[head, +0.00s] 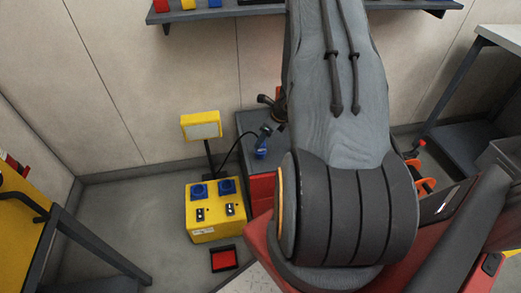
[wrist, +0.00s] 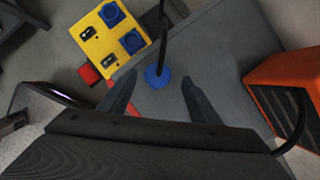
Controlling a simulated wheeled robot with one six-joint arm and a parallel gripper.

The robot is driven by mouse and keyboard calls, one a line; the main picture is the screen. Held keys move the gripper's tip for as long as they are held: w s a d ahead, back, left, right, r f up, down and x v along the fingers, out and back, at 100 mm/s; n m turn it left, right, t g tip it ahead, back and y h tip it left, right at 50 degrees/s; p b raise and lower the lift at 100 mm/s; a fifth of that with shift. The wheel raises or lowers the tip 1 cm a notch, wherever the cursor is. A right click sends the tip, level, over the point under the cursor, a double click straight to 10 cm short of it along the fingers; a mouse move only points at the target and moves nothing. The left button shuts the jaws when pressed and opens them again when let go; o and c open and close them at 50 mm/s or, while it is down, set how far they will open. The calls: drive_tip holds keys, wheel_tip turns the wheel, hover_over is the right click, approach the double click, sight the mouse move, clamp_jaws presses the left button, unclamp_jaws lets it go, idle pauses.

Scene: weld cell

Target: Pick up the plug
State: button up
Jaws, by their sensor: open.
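The plug is blue with a black cable. In the head view the plug (head: 261,152) is at the edge of a grey-topped red cabinet, left of my arm. In the wrist view the plug (wrist: 157,78) shows as a round blue end with the cable running up from it. My gripper (wrist: 158,84) is open, with one dark finger on each side of the plug in the picture. Neither finger visibly touches it. I cannot tell the height gap between fingers and plug. In the head view my arm hides much of the cabinet.
A yellow power box (head: 216,211) with blue sockets stands on the floor to the left, with a yellow lamp (head: 201,127) behind it. The box also shows in the wrist view (wrist: 97,38). An orange case (wrist: 285,88) stands at the right there. The grey top (wrist: 226,57) is clear around the plug.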

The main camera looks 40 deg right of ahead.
sight(261, 149)
drive_tip(key=shift+x, duration=2.25)
drive_tip(key=shift+a, duration=0.15)
drive_tip(key=c, duration=1.3)
